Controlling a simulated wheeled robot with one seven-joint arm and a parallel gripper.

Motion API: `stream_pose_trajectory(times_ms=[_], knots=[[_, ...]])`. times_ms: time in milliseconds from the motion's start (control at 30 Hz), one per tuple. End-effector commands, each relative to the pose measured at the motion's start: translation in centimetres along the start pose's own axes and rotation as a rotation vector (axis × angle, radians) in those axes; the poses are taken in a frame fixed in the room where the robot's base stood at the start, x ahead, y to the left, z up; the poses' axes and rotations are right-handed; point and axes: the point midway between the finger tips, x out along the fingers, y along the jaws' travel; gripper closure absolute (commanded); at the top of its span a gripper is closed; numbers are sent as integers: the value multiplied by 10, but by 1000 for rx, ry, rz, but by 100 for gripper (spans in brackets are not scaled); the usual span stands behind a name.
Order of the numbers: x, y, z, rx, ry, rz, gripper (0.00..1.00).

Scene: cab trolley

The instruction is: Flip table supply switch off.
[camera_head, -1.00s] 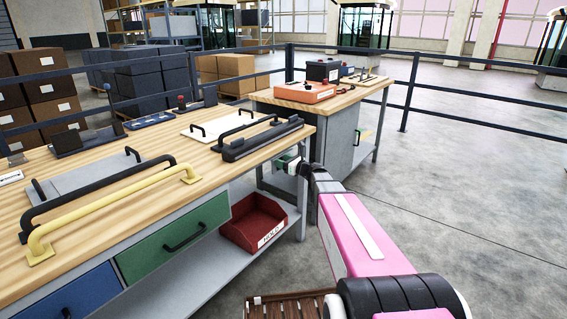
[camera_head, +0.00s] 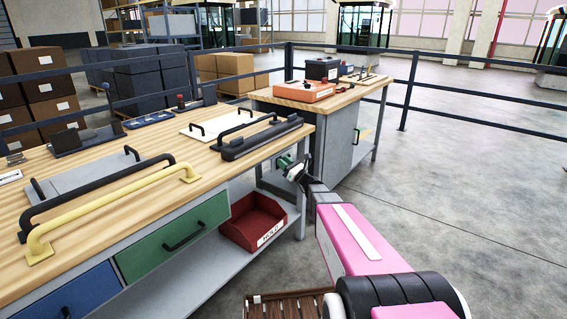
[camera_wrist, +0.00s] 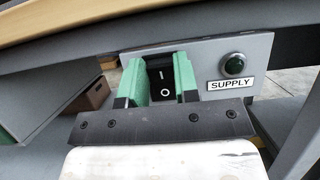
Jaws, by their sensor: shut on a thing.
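The supply switch (camera_wrist: 162,80) is a black rocker marked I above and O below, on a grey panel (camera_wrist: 205,62) under the workbench top. It sits between the green fingers of my gripper (camera_wrist: 158,64), which is shut on it at its two sides. I cannot tell for sure which way the rocker is tilted. A dark green round lamp (camera_wrist: 234,65) and a label reading SUPPLY (camera_wrist: 231,84) are right of the switch. In the head view my gripper (camera_head: 284,162) is at the bench's right end, below the top; the switch is hidden there.
The wooden bench top (camera_head: 95,170) overhangs close above the panel. A red bin (camera_head: 256,222) stands on the lower shelf, left of my arm. A second bench (camera_head: 333,135) stands behind. The floor at right is open up to a dark railing (camera_head: 480,98).

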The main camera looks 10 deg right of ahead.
Motion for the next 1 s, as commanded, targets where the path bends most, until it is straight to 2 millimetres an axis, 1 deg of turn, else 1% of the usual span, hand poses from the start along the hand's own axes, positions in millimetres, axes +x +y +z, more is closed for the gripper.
stream_pose_trajectory(times_ms=[133, 400, 433, 500, 833, 933, 1000], knots=[[-1, 0, -1, -1, -32, 0, 95], [-1, 0, -1, -1, -33, 0, 95], [-1, 0, -1, -1, -33, 0, 65], [-1, 0, -1, -1, -33, 0, 46], [-4, 0, -1, -1, -32, -1, 46], [-13, 0, -1, -1, -31, -2, 46], [-23, 0, -1, -1, -31, -3, 46]])
